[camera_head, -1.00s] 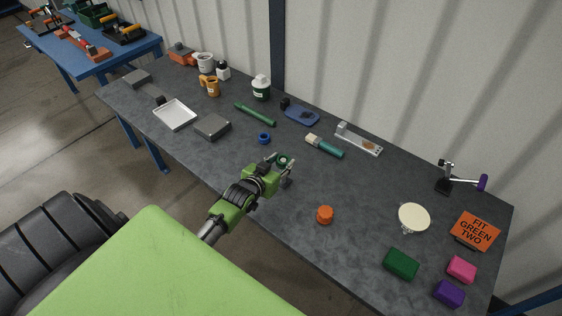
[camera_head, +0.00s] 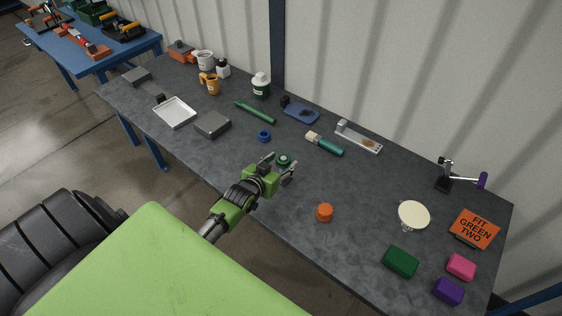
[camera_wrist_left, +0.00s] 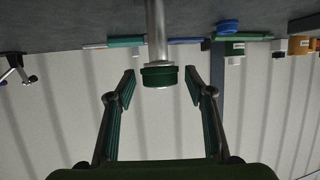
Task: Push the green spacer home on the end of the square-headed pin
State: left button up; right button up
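The green spacer (camera_head: 284,160) shows as a small dark green ring near the table's front edge. In the left wrist view the spacer (camera_wrist_left: 160,77) sits at the end of a grey metal pin (camera_wrist_left: 156,30). The pin's square head cannot be made out. A pale collar shows just behind the spacer. My left gripper (camera_head: 282,164) is open, its fingers apart on both sides of the spacer. In the left wrist view the left gripper's fingertips (camera_wrist_left: 160,76) stand clear of it, with a gap on each side. My right gripper is not in view.
A blue ring (camera_head: 264,136) lies behind the spacer and an orange cap (camera_head: 325,212) to its right. A sign (camera_head: 474,230) reads "FIT GREEN TWO". A grey block (camera_head: 212,125) and white tray (camera_head: 174,112) lie left. The table between the cap and cream disc (camera_head: 414,215) is clear.

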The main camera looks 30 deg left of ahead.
pick_arm(q)
jog(key=shift+s+r, duration=0.1)
jog(key=shift+s, duration=0.05)
jog(key=v, duration=1.1)
jog(key=shift+s, duration=0.3)
jog(key=shift+d+r, duration=0.1)
